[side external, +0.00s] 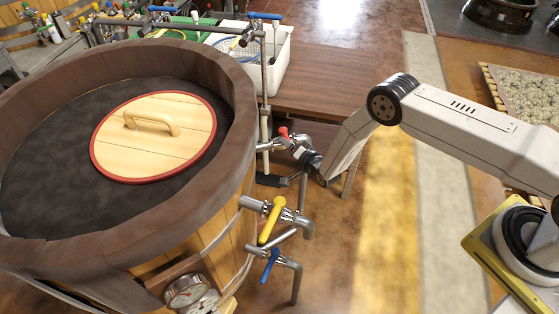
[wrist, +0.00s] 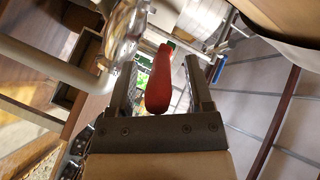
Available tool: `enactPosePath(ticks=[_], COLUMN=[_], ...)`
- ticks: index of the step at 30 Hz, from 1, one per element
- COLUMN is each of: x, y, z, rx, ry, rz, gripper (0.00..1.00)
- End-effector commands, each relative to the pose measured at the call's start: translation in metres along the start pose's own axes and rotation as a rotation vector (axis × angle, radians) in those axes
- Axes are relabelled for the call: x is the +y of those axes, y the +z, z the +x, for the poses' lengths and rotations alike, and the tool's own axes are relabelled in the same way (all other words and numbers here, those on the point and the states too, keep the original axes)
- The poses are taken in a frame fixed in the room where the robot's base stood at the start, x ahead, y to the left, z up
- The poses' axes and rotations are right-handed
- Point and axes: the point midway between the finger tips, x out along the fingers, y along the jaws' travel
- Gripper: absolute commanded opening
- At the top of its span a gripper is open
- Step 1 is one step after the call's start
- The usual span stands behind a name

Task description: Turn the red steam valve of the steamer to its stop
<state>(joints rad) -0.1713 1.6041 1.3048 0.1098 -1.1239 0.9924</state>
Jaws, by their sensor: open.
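The steamer (side external: 225,190) is a large round wooden tub at the left of the side view. The red steam valve (side external: 283,131) sits on a metal pipe at the tub's right side, and only a small part of its red handle shows there. In the wrist view the red handle (wrist: 159,82) stands between the two fingers of my gripper (wrist: 158,63), with gaps on both sides. My gripper (side external: 291,143) is open, its fingers around the handle without closing on it. In the side view my gripper partly hides the valve.
Below the red valve are a yellow lever valve (side external: 270,221) and a blue lever valve (side external: 270,265) on pipes. A dial gauge (side external: 186,292) is on the tub's front. A vertical pipe (side external: 264,90) stands behind the valve. A brown table (side external: 330,85) and white bin (side external: 279,62) are beyond.

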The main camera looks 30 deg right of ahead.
Motion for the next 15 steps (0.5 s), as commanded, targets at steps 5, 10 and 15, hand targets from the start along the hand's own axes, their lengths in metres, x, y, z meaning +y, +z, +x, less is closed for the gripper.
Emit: enactPosePath(ticks=[5,10,15], x=[0.0001,-0.0001,-0.0001], y=[-0.0001,-0.0001,-0.0001], z=[0.0001,0.0000,0.0000], rx=[0.000,0.000,0.000], ry=[0.000,0.000,0.000], rz=[0.000,0.000,0.000], gripper=[0.66,0.21,0.00])
